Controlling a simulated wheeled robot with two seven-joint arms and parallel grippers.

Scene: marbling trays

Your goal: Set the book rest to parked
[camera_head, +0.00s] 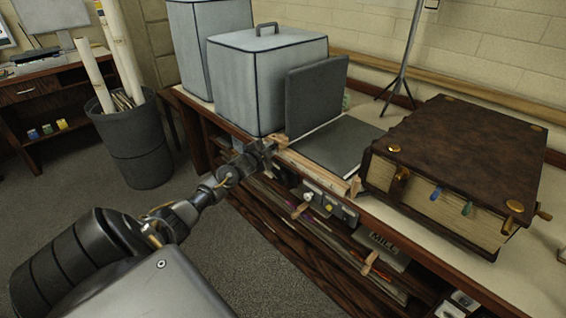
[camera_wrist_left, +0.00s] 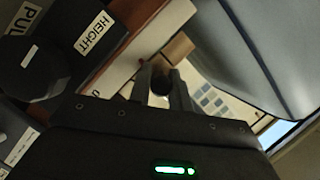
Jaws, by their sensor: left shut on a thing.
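The book rest has an upright dark grey panel (camera_head: 315,97) and a flat dark grey panel (camera_head: 338,147), with a pale wooden rail (camera_head: 312,172) along its front. My left gripper (camera_head: 268,149) is at the rail's left end. My right gripper is not in view.
A light blue-grey lidded box (camera_head: 235,90) stands close behind my left gripper. A big brown book (camera_head: 465,150) with brass corners lies right of the rest. A tripod stand (camera_head: 403,75) is behind. Wooden handles (camera_head: 301,210) stick out below the bench top.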

